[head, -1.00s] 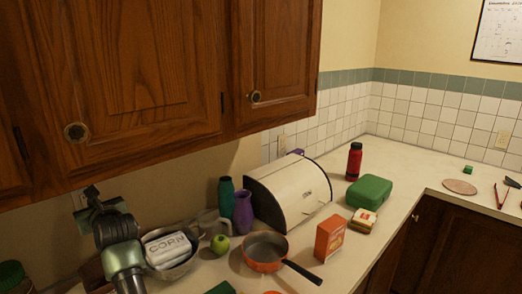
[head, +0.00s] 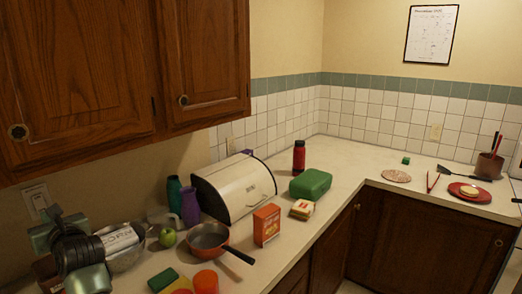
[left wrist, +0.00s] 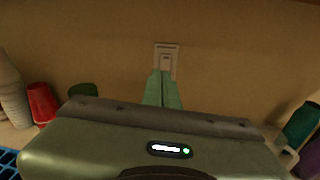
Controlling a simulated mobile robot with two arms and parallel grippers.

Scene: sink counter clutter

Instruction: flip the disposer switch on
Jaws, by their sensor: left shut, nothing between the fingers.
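The disposer switch is on a pale wall plate (head: 37,198) at the far left of the head view. In the left wrist view the plate (left wrist: 166,57) is straight ahead on the tan wall, with its lower part hidden by my fingers. My left gripper (head: 46,236) is just below the plate in the head view. In the left wrist view its green fingers (left wrist: 162,88) are together and empty, with the tips at the plate's lower part. I cannot tell whether they touch it or which way the switch is set. My right gripper is not in view.
Cabinets (head: 110,70) hang above. The bread box (head: 235,186) is farther right.

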